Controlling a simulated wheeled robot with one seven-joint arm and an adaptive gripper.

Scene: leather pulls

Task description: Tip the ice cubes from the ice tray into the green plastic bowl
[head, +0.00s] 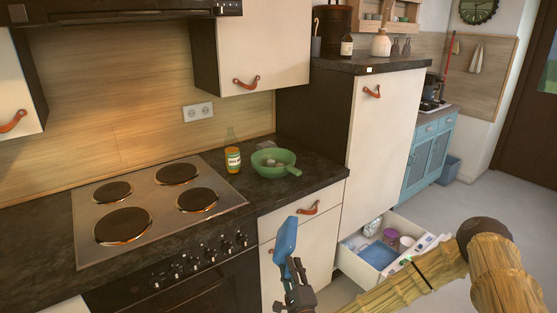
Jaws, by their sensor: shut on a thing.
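The green plastic bowl (263,169) stands on the dark worktop to the right of the hob. Small pale greyish pieces show in it and at its right rim; they are too small to tell if they are ice cubes. A blue tray (285,240), which looks like the ice tray, is held steeply tilted, nearly on edge. My gripper (290,268) is shut on its lower end, in front of the cabinet drawers. In the picture the tray is below and slightly right of the bowl, apart from it. Whether cubes are in the tray cannot be seen.
The hob (160,205) is further left. An open drawer (375,275) with several items juts out at the lower right, beside my arm. A tall white cabinet (385,150) stands right of the worktop.

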